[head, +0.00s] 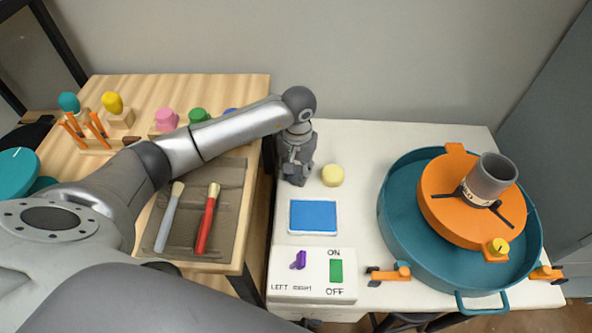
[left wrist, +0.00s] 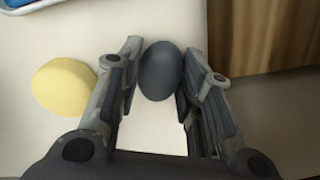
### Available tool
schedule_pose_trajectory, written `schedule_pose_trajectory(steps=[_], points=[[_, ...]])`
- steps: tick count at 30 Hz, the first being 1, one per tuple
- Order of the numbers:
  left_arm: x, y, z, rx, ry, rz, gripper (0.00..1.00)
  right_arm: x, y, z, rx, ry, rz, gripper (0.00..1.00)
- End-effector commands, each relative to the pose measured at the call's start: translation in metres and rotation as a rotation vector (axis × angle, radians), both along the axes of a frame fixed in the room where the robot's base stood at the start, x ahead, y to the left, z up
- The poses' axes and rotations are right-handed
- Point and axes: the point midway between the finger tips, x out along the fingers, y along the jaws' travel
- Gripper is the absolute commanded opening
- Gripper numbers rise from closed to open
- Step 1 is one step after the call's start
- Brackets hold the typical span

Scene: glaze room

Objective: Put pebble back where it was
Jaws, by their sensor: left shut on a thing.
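The pebble (left wrist: 161,70) is a smooth, dark grey oval, held between the fingertips of my left gripper (left wrist: 161,62) in the left wrist view. In the head view my left gripper (head: 297,172) points down over the left back part of the white table (head: 350,145), near its left edge. The pebble cannot be made out there. I cannot tell whether it touches the tabletop. My right gripper is not in view.
A round yellow sponge (head: 333,175) sits just right of the gripper, with a blue pad (head: 313,215) in front. A switch box (head: 313,272) stands at the front. A teal basin (head: 400,240) with an orange wheel fills the right. A wooden table (head: 240,92) with tools adjoins on the left.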

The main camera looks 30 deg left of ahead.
Motion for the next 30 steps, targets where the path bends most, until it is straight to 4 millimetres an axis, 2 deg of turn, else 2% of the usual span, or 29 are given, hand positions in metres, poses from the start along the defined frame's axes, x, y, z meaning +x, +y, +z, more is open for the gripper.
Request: schedule_pose_trajectory(steps=[2,3,7,20,23,30], points=[[0.000,0.000,-0.004,0.000,-0.001,0.000,0.15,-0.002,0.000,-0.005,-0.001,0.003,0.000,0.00],[0.000,0.000,-0.003,0.000,0.000,0.000,0.38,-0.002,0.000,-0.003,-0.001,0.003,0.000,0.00],[0.000,0.000,-0.002,0.000,0.000,0.000,0.55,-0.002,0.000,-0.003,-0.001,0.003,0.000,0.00],[0.000,0.000,0.003,0.000,0.001,0.000,0.56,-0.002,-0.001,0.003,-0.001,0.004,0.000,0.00],[0.001,0.000,0.020,0.000,-0.003,-0.001,0.56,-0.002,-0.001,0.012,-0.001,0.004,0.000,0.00],[0.001,-0.001,0.074,0.001,-0.003,-0.002,0.56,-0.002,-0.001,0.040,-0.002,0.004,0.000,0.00]])
